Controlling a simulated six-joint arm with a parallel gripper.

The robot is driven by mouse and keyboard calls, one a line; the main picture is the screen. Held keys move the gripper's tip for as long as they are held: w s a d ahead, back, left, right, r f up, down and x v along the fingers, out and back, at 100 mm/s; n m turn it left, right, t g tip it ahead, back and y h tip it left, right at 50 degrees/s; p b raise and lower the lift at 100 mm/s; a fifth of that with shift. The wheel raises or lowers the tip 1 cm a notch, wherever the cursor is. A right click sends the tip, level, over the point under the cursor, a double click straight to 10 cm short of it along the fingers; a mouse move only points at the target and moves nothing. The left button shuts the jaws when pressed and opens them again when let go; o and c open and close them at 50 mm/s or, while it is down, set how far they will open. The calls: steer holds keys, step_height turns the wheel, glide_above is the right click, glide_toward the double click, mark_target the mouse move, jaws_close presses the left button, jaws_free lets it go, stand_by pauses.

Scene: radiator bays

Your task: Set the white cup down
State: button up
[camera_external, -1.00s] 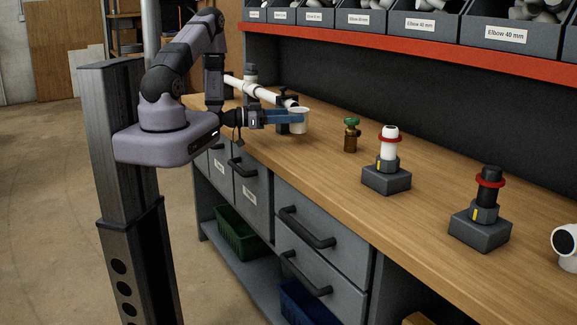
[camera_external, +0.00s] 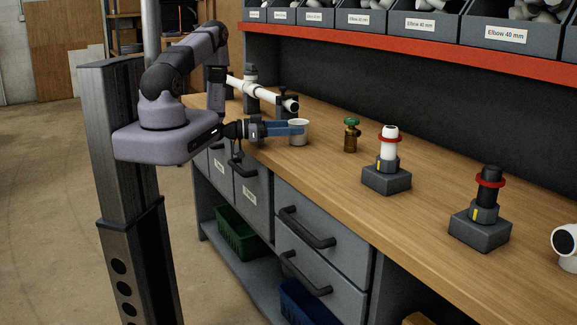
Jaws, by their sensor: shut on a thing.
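The white cup (camera_external: 299,133) is upright at the left part of the wooden workbench (camera_external: 335,190), its open rim facing up. My gripper (camera_external: 290,128) reaches in level from the left, with its blue fingers shut on the cup. The cup's base looks at or very close to the bench top; I cannot tell whether it touches. The cup's left side is partly hidden by the fingers.
A brass valve with a green knob (camera_external: 351,135) stands to the right of the cup. Behind is a white pipe on dark stands (camera_external: 260,93). Farther right are a white fitting on a grey block (camera_external: 388,165) and a black one (camera_external: 484,215). Bench between is clear.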

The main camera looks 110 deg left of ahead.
steer(key=shift+f, duration=0.1)
steer(key=shift+f, duration=0.1)
steer(key=o, duration=1)
steer(key=shift+r, duration=0.2)
steer(key=shift+s+d+f+b, duration=0.15)
steer(key=shift+s+b, duration=0.15)
steer(key=shift+s, duration=0.25)
steer(key=b+v, duration=0.1)
steer(key=v, duration=0.4)
steer(key=shift+b, duration=0.4)
steer(key=shift+o, duration=0.5)
steer(key=shift+s+d, duration=0.4)
steer(key=shift+s, duration=0.2)
